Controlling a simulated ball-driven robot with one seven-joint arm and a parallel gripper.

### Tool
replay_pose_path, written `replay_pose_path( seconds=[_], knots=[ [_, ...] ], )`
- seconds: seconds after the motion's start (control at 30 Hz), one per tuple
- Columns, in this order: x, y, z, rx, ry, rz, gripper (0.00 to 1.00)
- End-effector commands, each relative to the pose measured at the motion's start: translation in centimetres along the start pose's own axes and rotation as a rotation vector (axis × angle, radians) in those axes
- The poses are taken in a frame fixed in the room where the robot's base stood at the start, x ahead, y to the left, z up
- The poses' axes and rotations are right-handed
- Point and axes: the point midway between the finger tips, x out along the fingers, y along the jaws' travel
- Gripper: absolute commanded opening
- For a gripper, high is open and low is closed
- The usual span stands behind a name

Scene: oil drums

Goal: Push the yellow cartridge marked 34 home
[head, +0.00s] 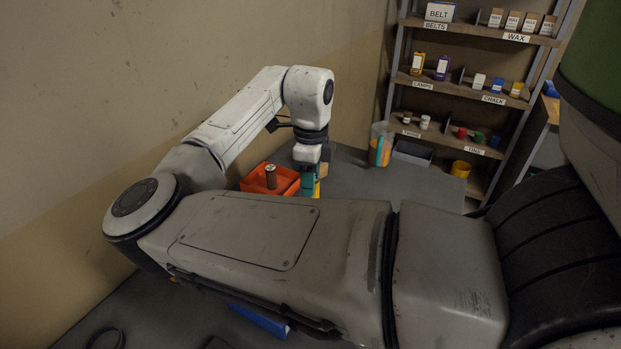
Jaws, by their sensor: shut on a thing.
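My gripper (308,168) points down beside an orange tray, with its jaws mostly hidden behind my own arm link. A small yellow thing (317,188), which looks like the yellow cartridge, shows right at the jaws. A teal part (307,181) shows just beside it. The jaws are shut on the yellow thing as far as I can see. No number 34 can be read on it, and its lower end is hidden. I cannot tell how far it sits in anything.
The orange tray (252,185) holds a dark cylinder (271,176). A brown block (323,170) is close to the gripper's right. A shelf rack (470,90) with labelled goods stands at the back right. A grey bin (413,154) is near its foot. A wall is at left.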

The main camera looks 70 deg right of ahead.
Motion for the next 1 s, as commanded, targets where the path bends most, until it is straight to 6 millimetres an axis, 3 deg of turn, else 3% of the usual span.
replay_pose_path(
  seconds=[1.0],
  knots=[
    [1.9, 0.0, 0.0, -0.002, 0.0, 0.0, 0.06]
  ],
)
